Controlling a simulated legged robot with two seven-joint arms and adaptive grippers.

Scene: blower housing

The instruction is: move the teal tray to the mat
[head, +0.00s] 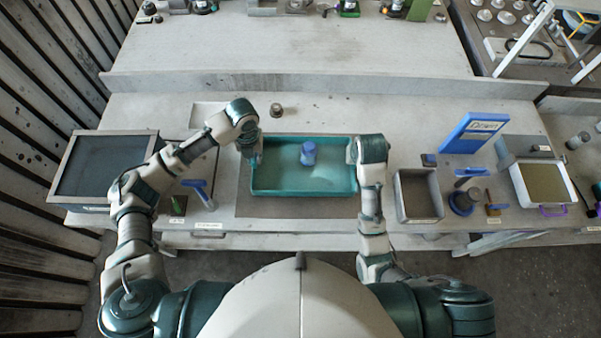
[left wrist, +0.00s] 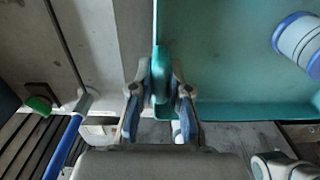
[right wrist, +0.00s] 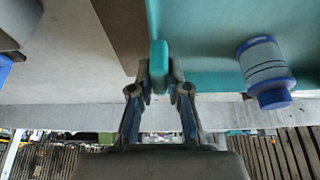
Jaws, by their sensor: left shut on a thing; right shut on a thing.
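The teal tray (head: 300,182) is in the middle of the table in the head view, with a blue and white container (head: 308,154) standing in it. A grey-brown mat (head: 300,207) shows along the tray's near edge. I cannot tell whether the tray rests on it or hangs just above. My left gripper (head: 255,153) is shut on the tray's left wall; the left wrist view shows its fingers (left wrist: 161,90) on both sides of the rim. My right gripper (head: 353,153) is shut on the right wall, as its fingers (right wrist: 160,75) show in the right wrist view.
A dark-lined bin (head: 105,165) stands at the left, with a blue-handled tool (head: 200,192) near it. A grey open box (head: 419,194) stands close right of the tray. A blue sign (head: 474,133) and a yellowish tray (head: 544,184) lie farther right. A small knob (head: 276,110) sits behind.

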